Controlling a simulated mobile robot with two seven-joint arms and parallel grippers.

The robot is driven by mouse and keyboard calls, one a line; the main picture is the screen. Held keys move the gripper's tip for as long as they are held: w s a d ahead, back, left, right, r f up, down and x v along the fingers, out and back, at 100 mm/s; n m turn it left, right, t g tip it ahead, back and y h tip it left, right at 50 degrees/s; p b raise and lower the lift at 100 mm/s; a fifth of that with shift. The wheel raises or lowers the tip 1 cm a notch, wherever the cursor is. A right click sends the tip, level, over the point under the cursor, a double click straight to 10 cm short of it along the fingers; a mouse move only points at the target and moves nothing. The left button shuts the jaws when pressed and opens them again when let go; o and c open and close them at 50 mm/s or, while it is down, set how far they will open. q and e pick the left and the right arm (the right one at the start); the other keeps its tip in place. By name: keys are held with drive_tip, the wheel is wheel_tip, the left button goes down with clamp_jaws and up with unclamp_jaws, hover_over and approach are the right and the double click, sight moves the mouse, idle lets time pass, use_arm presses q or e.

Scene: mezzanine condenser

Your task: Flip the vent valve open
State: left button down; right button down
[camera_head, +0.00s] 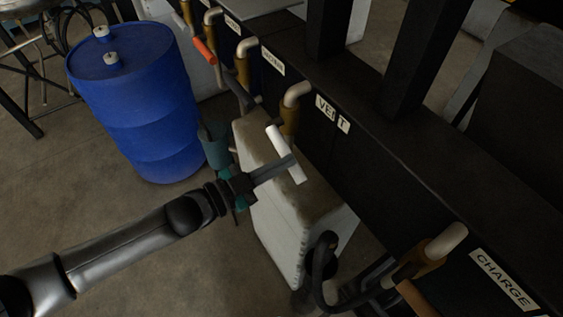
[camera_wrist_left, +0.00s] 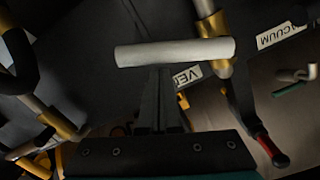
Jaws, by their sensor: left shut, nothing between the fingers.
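The vent valve's white bar-shaped handle (camera_head: 287,155) slants down beside its brass body (camera_head: 289,122), below the VENT label (camera_head: 332,113). In the left wrist view the handle (camera_wrist_left: 172,52) lies crosswise, its right end at the brass fitting (camera_wrist_left: 213,27). My left gripper (camera_head: 290,163) is shut and empty. Its closed fingertips (camera_wrist_left: 160,72) are at the middle of the handle, with the bar across their ends; I cannot tell whether they touch. The fingers partly hide the label in the wrist view. My right gripper is not in view.
Other valves line the dark frame: one with a red-orange handle (camera_head: 205,51) at upper left, and one by the CHARGE label (camera_head: 502,278) at lower right. A pale container (camera_head: 275,225) stands under my gripper. A blue drum (camera_head: 140,95) stands left.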

use_arm(q)
drive_tip(key=shift+f, duration=0.1)
drive_tip(key=shift+f+m, duration=0.2)
drive_tip(key=shift+m, duration=0.2)
drive_tip(key=shift+f+m+b, duration=0.3)
drive_tip(key=shift+f+b, duration=0.05)
drive_tip(key=shift+b, duration=0.1)
drive_tip(key=w+a+f+m+t+b, duration=0.1)
drive_tip(key=w+a+f+m+b, duration=0.3)
drive_tip(key=f+m+b, duration=0.3)
drive_tip(key=shift+w+m+b, duration=0.9)
drive_tip(key=shift+m+b, duration=0.75)
drive_tip(key=shift+m, duration=0.95)
drive_tip(key=shift+a, duration=0.15)
